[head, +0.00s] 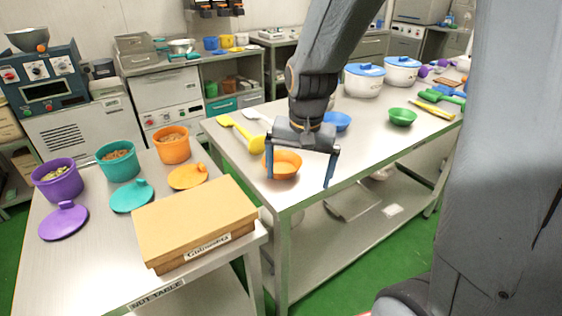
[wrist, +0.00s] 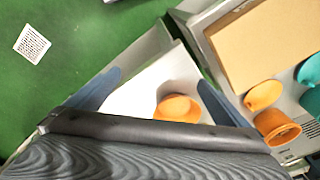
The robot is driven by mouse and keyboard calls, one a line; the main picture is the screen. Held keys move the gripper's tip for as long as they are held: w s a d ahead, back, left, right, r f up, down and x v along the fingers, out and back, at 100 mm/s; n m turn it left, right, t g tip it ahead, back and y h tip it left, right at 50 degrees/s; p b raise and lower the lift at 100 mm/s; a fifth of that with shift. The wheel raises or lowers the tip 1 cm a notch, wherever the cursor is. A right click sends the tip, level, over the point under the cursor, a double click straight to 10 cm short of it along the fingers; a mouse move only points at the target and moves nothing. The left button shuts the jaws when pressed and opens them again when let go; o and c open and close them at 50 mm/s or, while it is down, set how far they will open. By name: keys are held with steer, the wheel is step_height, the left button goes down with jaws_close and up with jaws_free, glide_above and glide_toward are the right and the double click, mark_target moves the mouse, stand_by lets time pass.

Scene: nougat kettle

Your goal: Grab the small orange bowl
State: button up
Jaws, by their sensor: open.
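The small orange bowl (head: 284,165) stands upright near the front corner of the middle steel table (head: 240,163). My gripper (head: 298,180) is open, with its two blue fingers pointing down over that corner. In the head view the left finger overlaps the bowl's left side and the right finger is clear to the bowl's right. In the wrist view the bowl (wrist: 178,108) shows between the spread fingers (wrist: 160,77), nearer the right one, partly cut off by the dark gripper body. Nothing is held. I cannot tell the fingers' height above the bowl.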

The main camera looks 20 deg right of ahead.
mark_target(282, 171)
steer(key=w+m+g, duration=0.2)
steer(key=w+m, duration=1.1)
steer(key=w, duration=0.1)
steer(key=shift+w+f+p, duration=0.15)
steer(key=shift+f+p, duration=0.95)
steer(key=shift+f, duration=2.25)
steer(key=shift+c, duration=0.4)
steer(key=c, duration=0.7)
